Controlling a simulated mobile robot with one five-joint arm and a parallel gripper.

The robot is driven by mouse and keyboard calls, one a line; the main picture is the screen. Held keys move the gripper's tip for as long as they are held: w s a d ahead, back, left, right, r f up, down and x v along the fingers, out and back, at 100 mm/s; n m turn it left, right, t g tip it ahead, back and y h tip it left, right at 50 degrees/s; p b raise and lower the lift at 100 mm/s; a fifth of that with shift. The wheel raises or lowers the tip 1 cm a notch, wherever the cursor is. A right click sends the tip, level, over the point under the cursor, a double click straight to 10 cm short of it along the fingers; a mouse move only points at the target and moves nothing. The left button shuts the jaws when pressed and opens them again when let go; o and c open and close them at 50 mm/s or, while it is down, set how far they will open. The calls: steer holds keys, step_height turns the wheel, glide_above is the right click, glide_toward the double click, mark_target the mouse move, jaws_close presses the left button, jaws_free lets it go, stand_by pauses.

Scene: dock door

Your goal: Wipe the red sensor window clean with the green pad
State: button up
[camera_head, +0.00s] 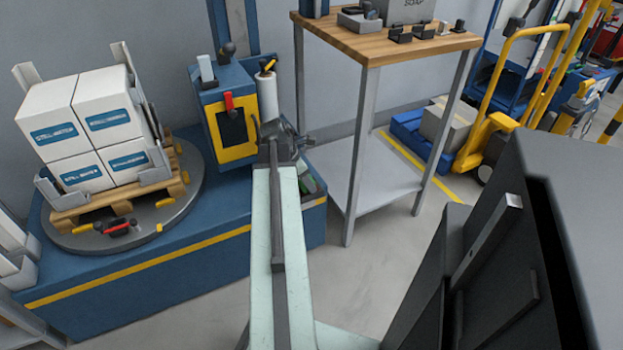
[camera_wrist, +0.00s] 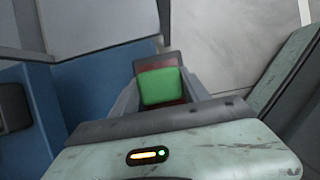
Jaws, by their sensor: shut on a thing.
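My gripper (camera_wrist: 159,80) is shut on the green pad (camera_wrist: 161,88), which sits between the two fingers in the wrist view. A dark reddish-brown surface shows above and around the pad; I cannot tell whether it is the pad's backing or the red sensor window. In the head view my arm runs up the middle and hides most of the gripper, beside the right end of the blue bench. I cannot make out the red sensor window for certain in either view.
The blue bench (camera_head: 150,272) carries a turntable with a pallet of white boxes (camera_head: 85,118). A blue cabinet (camera_head: 208,88) with a yellow-framed dark panel stands behind my wrist. A wooden-topped table (camera_head: 385,43) stands to the right. A dark machine fills the right foreground.

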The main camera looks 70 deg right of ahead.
steer(key=shift+w+a+r, duration=0.1)
steer(key=shift+w+a, duration=2.5)
steer(key=shift+w, duration=0.05)
step_height(320, 180, up, 6)
steer(key=p, duration=0.6)
steer(key=shift+p, duration=0.3)
step_height(320, 180, up, 3)
steer(key=p, duration=0.3)
steer(key=shift+s+d, duration=0.1)
steer(key=shift+s, duration=0.05)
